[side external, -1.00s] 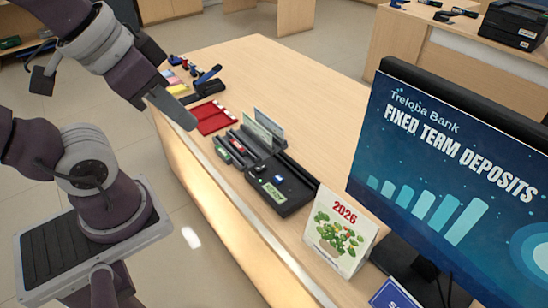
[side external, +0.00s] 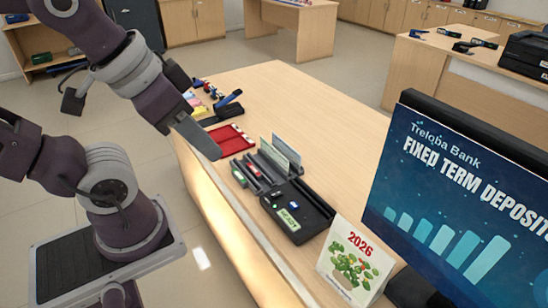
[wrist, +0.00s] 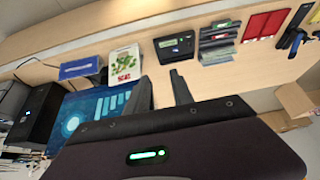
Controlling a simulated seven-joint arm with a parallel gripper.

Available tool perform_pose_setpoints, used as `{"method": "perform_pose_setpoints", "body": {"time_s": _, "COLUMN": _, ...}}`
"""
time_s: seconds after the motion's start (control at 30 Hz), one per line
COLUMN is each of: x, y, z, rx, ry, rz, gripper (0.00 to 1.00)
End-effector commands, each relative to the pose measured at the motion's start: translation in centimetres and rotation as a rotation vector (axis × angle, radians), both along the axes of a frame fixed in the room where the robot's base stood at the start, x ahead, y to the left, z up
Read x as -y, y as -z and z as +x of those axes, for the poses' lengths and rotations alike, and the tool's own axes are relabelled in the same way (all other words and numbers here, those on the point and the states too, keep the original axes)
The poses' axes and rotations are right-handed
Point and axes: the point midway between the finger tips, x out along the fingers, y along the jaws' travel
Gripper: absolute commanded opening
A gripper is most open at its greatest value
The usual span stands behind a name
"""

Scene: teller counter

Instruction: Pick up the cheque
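Two thin pale greenish sheets (side external: 286,149) stand upright in a dark slotted holder (side external: 262,174) on the counter. One may be the cheque, but no writing on them is readable. In the wrist view the slotted holder (wrist: 217,45) is small and far off, near the top. My gripper (side external: 202,140) is in the air in front of the counter, left of the holder and apart from it. In the wrist view my gripper (wrist: 163,90) shows two dark fingers apart, with nothing between them.
A black tray (side external: 300,226) with small items lies beside the holder, and a red tray (side external: 230,140) lies beyond it. A 2026 calendar (side external: 354,262) and a large monitor (side external: 450,190) stand at the right. The counter (side external: 300,110) behind the holder is clear.

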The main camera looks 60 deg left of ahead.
Motion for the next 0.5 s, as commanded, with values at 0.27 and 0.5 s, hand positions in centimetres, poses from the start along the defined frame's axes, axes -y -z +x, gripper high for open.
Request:
{"method": "perform_pose_setpoints", "body": {"time_s": 0.27, "x": -0.2, "y": -0.8, "z": 1.7, "rx": -0.025, "ry": -0.056, "rz": -0.039, "gripper": 0.28}}
{"method": "perform_pose_setpoints", "body": {"time_s": 0.5, "x": -6.1, "y": -1.7, "z": 17.0, "rx": -0.195, "ry": -0.566, "rz": -0.294, "gripper": 0.28}}
